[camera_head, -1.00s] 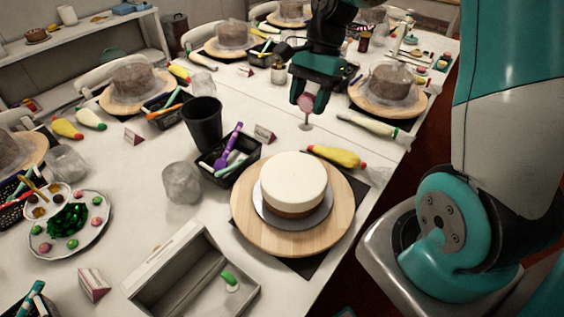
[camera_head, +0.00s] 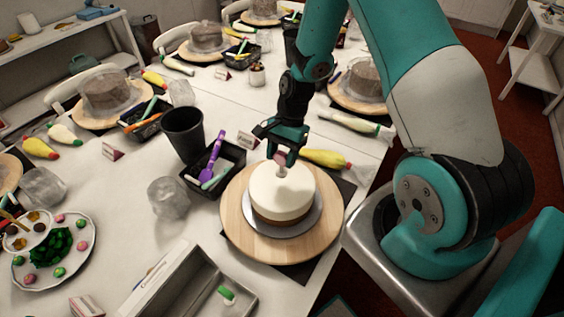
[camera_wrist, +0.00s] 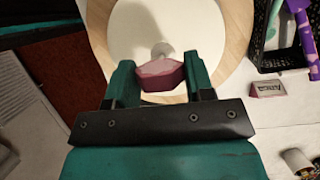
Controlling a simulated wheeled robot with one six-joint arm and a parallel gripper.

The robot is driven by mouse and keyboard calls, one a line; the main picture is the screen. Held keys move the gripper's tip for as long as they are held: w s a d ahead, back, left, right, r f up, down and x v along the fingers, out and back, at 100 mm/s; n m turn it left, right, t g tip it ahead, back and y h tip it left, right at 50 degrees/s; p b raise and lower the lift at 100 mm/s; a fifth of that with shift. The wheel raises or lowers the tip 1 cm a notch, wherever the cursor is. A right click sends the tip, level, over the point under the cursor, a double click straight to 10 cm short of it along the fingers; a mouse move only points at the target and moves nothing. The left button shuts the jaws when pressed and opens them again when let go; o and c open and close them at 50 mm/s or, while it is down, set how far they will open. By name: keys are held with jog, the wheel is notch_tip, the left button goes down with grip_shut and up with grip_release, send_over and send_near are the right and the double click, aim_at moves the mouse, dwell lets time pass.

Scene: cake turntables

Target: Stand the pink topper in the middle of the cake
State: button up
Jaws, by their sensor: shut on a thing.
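The white-topped cake (camera_head: 280,192) sits on a grey board (camera_head: 312,219) on a round wooden turntable (camera_head: 238,228). My gripper (camera_head: 281,158) is shut on the pink topper (camera_head: 280,157) and holds it over the cake, toward its far side in the head view. In the wrist view the pink topper (camera_wrist: 161,75) is between my two fingers, with its pale foot (camera_wrist: 161,49) over the white cake top (camera_wrist: 145,25). I cannot tell whether the foot touches the cake.
A black caddy (camera_head: 200,182) with a purple tool, a black cup (camera_head: 183,133) and a yellow piping bag (camera_head: 325,158) stand close by the turntable. A grey open box (camera_head: 170,290) with a green-topped piece is at the front. More covered cakes stand farther back.

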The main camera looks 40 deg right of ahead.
aim_at(282, 172)
jog(key=shift+f+p, duration=0.4)
jog(key=shift+f, duration=1.6)
jog(key=shift+f, duration=0.15)
jog(key=o, duration=0.9)
